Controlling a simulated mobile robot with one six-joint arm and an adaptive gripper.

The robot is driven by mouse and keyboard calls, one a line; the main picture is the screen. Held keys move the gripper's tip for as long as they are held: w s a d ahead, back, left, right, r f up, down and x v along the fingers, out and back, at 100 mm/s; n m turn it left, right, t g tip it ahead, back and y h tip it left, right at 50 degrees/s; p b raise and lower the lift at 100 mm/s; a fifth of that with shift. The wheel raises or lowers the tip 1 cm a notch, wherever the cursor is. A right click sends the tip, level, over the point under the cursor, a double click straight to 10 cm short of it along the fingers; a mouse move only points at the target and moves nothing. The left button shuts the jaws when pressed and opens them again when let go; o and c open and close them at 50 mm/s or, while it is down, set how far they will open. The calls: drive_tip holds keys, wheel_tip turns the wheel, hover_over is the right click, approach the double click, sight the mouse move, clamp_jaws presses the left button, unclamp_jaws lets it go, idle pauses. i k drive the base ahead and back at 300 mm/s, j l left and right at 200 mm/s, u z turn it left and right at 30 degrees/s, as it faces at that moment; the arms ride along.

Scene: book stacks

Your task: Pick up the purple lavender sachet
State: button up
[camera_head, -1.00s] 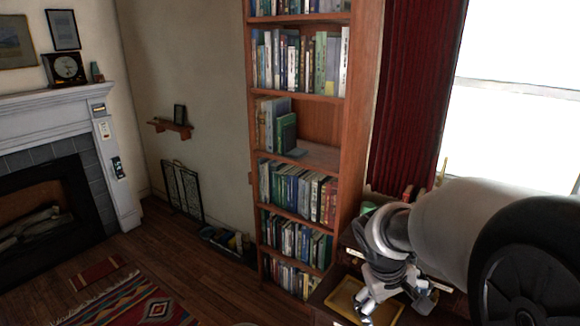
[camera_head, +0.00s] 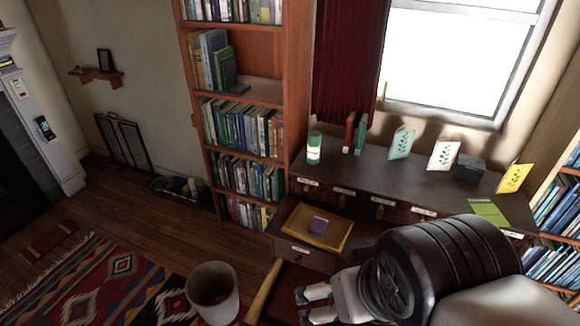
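My gripper (camera_head: 313,304) is low in the picture, in front of the desk and nearer to me than the tray. Its two pale fingers are apart with a gap between them, and nothing shows in the gap. My dark arm link hides part of the desk to the right.
The desk's raised shelf (camera_head: 385,172) holds a green-and-white jar (camera_head: 314,148), several cards and a dark grey box (camera_head: 468,168). A bookcase (camera_head: 298,80) stands left of the desk.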

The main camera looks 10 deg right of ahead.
sight(318, 225)
drive_tip(key=i+j+z, duration=0.45)
drive_tip(key=j, duration=0.25)
drive_tip(key=j+z, duration=0.25)
drive_tip(key=i+j+z, duration=0.2)
drive_tip(key=j, duration=0.3)
drive_tip(key=j+z, duration=0.25)
drive_tip(key=j, duration=0.2)
